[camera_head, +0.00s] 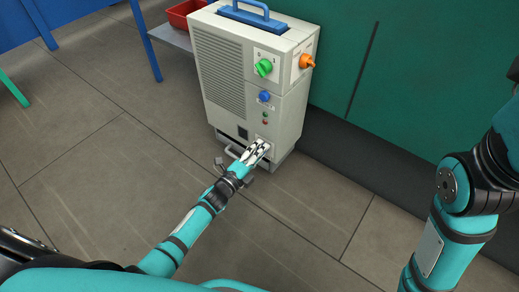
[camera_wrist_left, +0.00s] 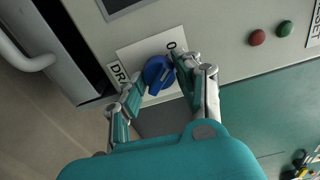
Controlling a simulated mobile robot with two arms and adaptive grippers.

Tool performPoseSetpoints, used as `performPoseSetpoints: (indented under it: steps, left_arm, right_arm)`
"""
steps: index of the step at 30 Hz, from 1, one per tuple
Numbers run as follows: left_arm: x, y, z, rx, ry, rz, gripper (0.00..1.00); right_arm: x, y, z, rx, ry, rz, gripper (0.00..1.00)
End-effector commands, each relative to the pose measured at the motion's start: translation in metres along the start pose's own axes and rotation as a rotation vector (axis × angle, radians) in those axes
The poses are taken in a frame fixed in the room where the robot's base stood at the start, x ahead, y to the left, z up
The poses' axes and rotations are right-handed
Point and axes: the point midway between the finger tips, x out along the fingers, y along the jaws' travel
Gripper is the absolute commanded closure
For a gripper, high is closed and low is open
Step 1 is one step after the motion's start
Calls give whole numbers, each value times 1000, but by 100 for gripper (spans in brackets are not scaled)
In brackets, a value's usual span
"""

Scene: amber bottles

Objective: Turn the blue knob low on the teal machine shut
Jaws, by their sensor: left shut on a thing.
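The machine (camera_head: 220,62) is a pale grey-beige cabinet, not teal, standing on the floor. The low blue knob (camera_wrist_left: 158,72) sits on a white plate with the letters "DRA" and a "0" partly visible. My left gripper (camera_head: 258,150) reaches the low front of the machine and hides this knob in the head view. In the left wrist view the left gripper (camera_wrist_left: 161,78) has a finger on each side of the knob and is shut on it. My right arm shows at the right of the head view, but its gripper is out of view.
Higher on the machine are another blue knob (camera_head: 264,97), a green knob (camera_head: 264,67) and an orange knob (camera_head: 306,61). Red (camera_wrist_left: 257,37) and green (camera_wrist_left: 285,28) buttons lie beside the plate. A grey handle (camera_wrist_left: 28,58) is at left. A red bin (camera_head: 182,14) stands behind.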

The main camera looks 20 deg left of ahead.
Motion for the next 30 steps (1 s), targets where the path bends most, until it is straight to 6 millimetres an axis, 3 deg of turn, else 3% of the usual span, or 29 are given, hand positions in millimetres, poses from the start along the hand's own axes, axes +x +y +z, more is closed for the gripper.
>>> performPoseSetpoints:
  steps: [21,22,27,30]
  left_arm:
    - [0,0,2,-74,-3,2,98]
    - [0,0,2,-74,-3,2,64]
    - [0,0,1,-74,-2,1,44]
    - [0,0,1,-73,-1,1,44]
  right_arm:
    - [-4,1,3,3,-17,6,44]
    - [-4,1,3,3,-17,6,44]
    - [-4,1,4,3,-18,6,44]
    - [-4,1,4,2,-17,6,44]
